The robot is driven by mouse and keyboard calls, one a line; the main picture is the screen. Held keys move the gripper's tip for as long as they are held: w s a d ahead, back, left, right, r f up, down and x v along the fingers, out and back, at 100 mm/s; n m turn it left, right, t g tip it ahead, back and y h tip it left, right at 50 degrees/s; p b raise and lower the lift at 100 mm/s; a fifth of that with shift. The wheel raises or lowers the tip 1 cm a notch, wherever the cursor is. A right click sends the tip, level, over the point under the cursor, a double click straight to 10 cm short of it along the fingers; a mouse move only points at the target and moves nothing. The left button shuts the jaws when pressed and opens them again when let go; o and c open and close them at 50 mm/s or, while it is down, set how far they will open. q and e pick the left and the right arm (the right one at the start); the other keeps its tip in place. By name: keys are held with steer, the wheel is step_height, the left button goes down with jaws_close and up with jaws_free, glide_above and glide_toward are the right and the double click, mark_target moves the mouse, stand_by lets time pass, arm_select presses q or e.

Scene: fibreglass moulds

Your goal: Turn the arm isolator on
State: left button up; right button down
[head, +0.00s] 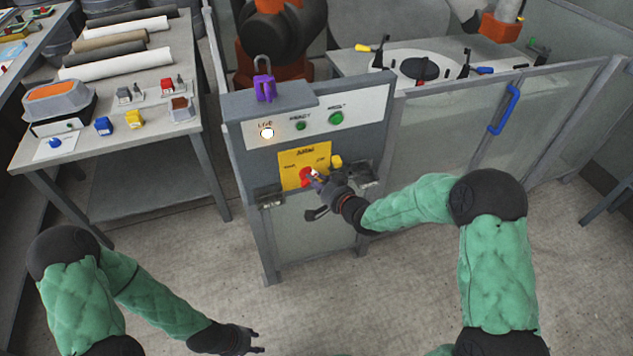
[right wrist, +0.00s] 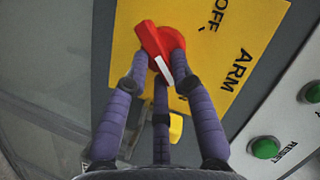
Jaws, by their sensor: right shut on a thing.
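The arm isolator is a red rotary handle (head: 305,174) on a yellow plate (head: 290,158) on the front of a grey control panel. In the right wrist view the red handle (right wrist: 152,45) has a white stripe towards its lower end, and the plate (right wrist: 193,20) reads OFF and ARM. My right gripper (right wrist: 163,62) is shut on the handle, with purple-grey fingers on both sides of it; it also shows in the head view (head: 315,177), covering part of the handle. My left gripper (head: 257,341) is open and empty, low over the floor.
The panel carries a lit white lamp (head: 267,132), green buttons (head: 336,118) and a purple padlock (head: 264,88) on top. A yellow part (head: 336,161) sits beside the plate. A bench (head: 120,165) stands left; a fence with a blue handle (head: 504,110) runs right.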

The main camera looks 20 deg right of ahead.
stand_by(0.5)
steer(key=c, duration=1)
jaws_free()
steer(key=shift+w, duration=0.1)
steer(key=shift+c, duration=0.2)
steer(key=v, duration=1.2)
steer(key=shift+f, duration=0.15)
steer(key=s+a+f+n+g+p, duration=0.1)
steer(key=s+a+f+g, duration=0.2)
steer(key=f, duration=0.6)
steer(key=s+a+f+g+p, duration=0.1)
steer(key=s+a+f+g, duration=0.25)
steer(key=f, duration=0.45)
steer(key=s+a+f+n+g, duration=0.1)
steer(key=s+a+f+g, duration=0.2)
steer(key=s+f, duration=0.2)
steer(key=s+a+f+n+g+p, duration=0.1)
steer(key=s+a+f+g, duration=0.2)
steer(key=s, duration=0.6)
step_height(320, 180, down, 2)
steer(key=shift+s+a+f+g+h, duration=0.2)
steer(key=shift+s+a+g+h, duration=0.1)
steer(key=shift+g, duration=0.25)
